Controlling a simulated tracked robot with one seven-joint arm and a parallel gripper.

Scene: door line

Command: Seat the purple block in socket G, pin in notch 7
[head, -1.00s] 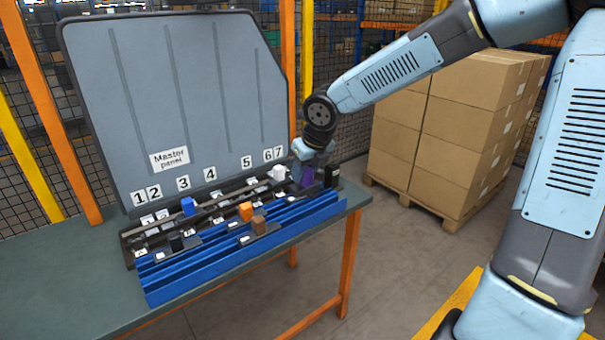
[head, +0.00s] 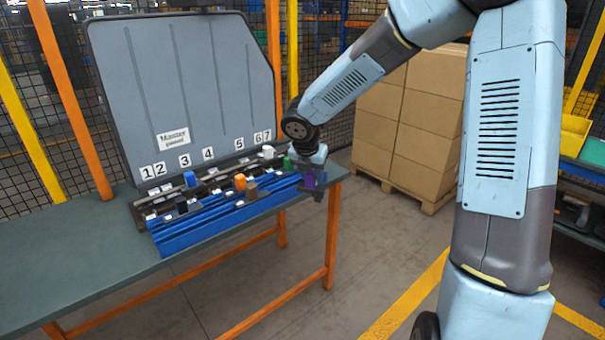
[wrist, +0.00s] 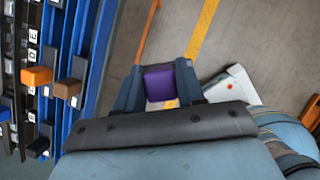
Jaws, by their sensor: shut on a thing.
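The purple block (wrist: 159,82) sits between the fingers of my gripper (wrist: 157,88) in the wrist view. My gripper (head: 311,183) is shut on it and holds it at the right end of the blue rail, apart from the sockets, in the head view. The purple block also shows there (head: 309,180). The socket row (head: 215,186) lies at the foot of the grey panel, under number labels 1 to 7; label 7 (head: 267,136) is at the far right. Socket letters are too small to read surely in the head view, so I cannot tell which is G. The block's pin is not visible.
Blue (head: 190,179), orange (head: 239,181), brown (head: 251,190), white (head: 268,152) and green (head: 287,162) blocks stand in the row. The blue rail (head: 220,217) runs along the bench's front. Stacked cartons (head: 410,120) stand behind on the right. Open floor lies right of the bench.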

